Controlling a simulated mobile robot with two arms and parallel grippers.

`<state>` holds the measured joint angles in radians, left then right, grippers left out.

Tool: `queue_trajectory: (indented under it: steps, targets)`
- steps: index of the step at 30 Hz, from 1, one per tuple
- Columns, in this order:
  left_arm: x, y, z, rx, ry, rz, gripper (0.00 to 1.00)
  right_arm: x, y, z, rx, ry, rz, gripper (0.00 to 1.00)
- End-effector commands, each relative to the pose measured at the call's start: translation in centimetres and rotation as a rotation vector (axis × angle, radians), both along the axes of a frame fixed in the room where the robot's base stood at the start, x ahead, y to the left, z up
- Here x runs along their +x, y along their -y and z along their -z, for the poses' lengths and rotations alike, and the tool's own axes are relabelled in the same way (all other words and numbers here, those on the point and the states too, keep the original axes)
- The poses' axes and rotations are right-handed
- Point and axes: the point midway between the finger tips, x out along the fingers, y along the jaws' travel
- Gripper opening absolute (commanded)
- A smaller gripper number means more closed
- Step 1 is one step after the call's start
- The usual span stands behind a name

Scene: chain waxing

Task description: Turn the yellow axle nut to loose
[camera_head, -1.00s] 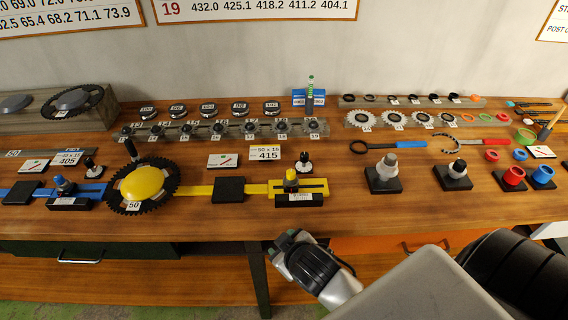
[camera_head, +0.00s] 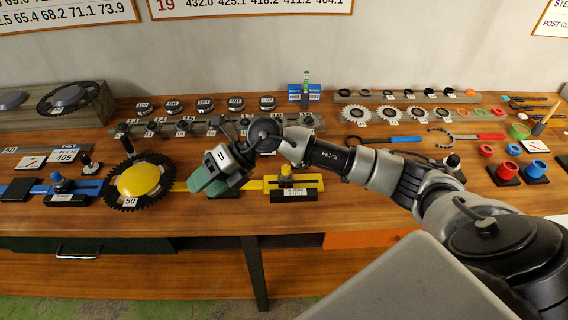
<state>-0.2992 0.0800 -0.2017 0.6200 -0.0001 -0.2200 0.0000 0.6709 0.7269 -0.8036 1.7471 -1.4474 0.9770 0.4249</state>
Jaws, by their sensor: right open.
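The yellow axle nut (camera_head: 286,171) sits upright on the slotted right end of the yellow bar (camera_head: 310,183), above a black block with a white label. My right gripper (camera_head: 204,184) is open, with green fingers pointing down and left. It hangs over the yellow bar between the yellow-domed sprocket (camera_head: 139,181) and the nut, left of the nut and apart from it. It hides the bar's middle and most of the black block there. My left gripper is not in view.
A blue bar (camera_head: 88,187) with a blue nut (camera_head: 61,182) lies at the left. A row of small sprockets on a rail stands behind my right gripper. The bench front edge is clear.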

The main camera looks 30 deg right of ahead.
Motion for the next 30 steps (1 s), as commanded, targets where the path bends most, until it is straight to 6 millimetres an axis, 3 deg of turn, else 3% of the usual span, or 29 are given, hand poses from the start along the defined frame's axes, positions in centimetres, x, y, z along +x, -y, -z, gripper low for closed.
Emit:
queue_trajectory:
  steps: [1, 6, 9, 12, 17, 30]
  targets:
    - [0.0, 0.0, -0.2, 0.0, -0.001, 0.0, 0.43, 1.0, 3.1, 0.4, -0.177, 0.001, -0.022, 0.52]
    - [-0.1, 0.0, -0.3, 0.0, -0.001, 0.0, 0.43, 2.5, 13.8, 0.5, -0.693, -0.088, -0.005, 0.52]
    - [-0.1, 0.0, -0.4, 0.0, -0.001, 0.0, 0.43, 2.7, 18.4, -0.5, -0.88, -0.145, 0.04, 0.52]
    - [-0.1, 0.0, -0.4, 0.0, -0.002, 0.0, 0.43, 2.6, 20.9, -1.2, -0.979, -0.185, 0.069, 0.52]
    - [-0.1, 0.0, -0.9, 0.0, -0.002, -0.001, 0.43, 2.5, 21.7, -0.6, -1.013, -0.203, 0.079, 0.52]
    - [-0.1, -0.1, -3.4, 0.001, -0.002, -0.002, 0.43, 2.5, 21.5, 7.0, -1.008, -0.2, 0.076, 0.52]
